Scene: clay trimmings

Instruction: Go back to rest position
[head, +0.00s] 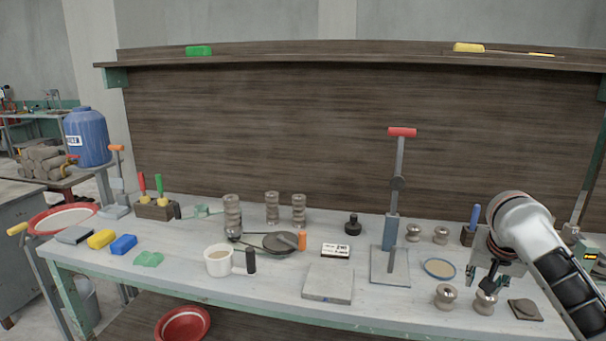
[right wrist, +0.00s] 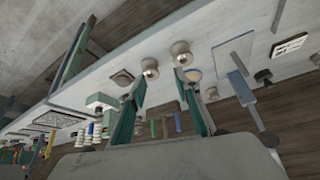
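My right arm comes in from the right of the head view, and its gripper (head: 482,285) hangs above the right part of the workbench (head: 240,290), near the front. In the right wrist view the two fingers of the right gripper (right wrist: 160,77) stand apart with nothing held between them. Round metal knobs (head: 446,296) sit close to the gripper, and one knob (head: 485,302) shows just below its fingers. My left arm and left gripper are in neither view.
An upright tool with a red handle (head: 402,132) stands left of my right arm. A white mug (head: 218,261), a grey slab (head: 328,284), a dark round plate (head: 275,243) and a blue-rimmed dish (head: 439,268) lie on the bench. A shelf (head: 350,58) runs along the back.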

